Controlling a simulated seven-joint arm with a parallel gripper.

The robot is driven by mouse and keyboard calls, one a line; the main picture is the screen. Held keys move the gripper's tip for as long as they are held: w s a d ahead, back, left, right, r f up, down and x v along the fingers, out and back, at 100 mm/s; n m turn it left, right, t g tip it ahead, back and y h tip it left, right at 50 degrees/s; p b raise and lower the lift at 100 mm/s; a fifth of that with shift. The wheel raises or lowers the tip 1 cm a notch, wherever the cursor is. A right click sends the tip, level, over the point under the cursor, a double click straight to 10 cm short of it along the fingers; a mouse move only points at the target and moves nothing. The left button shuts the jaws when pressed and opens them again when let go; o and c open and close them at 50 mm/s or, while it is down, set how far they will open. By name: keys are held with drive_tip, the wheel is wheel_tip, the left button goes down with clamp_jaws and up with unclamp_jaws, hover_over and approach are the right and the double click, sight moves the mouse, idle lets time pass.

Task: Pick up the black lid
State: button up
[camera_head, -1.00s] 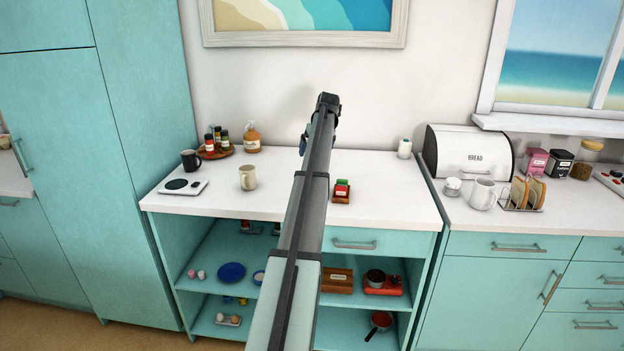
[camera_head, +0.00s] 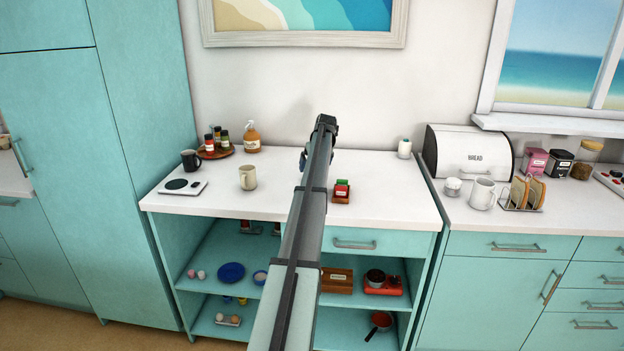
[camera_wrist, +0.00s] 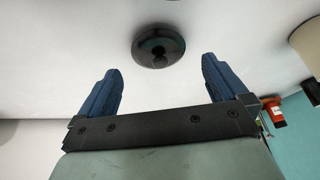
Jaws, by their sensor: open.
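The black lid (camera_wrist: 159,46) is a round, dark disc with a knob on top. It lies on the white counter top in the wrist view, ahead of and between my two blue fingertips, not touching them. In the head view the lid does not show; my arm covers the middle of the counter. My gripper (camera_wrist: 161,66) is open and empty, its fingers on either side of the lid in the picture. In the head view only a bit of blue shows beside the arm's end, over the counter.
A white scale (camera_head: 182,186), dark mug (camera_head: 190,160) and bottle tray (camera_head: 216,152) are left. The counter's right front is clear.

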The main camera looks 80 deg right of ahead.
drive_tip(key=x, duration=0.4)
drive_tip(key=shift+d+f, duration=0.25)
drive_tip(key=c, duration=0.9)
drive_tip(key=shift+r, duration=0.1)
drive_tip(key=shift+c, duration=0.2)
wheel_tip(320, 180, up, 9)
drive_tip(key=shift+f, duration=0.1)
drive_tip(key=shift+s+r, duration=0.15)
drive_tip(key=shift+r, duration=0.2)
drive_tip(key=s+a+r, duration=0.1)
drive_tip(key=a, duration=0.5)
drive_tip(key=s+a+r, duration=0.2)
drive_tip(key=a, duration=0.4)
drive_tip(key=shift+w+f, duration=0.15)
drive_tip(key=shift+f, duration=2.9)
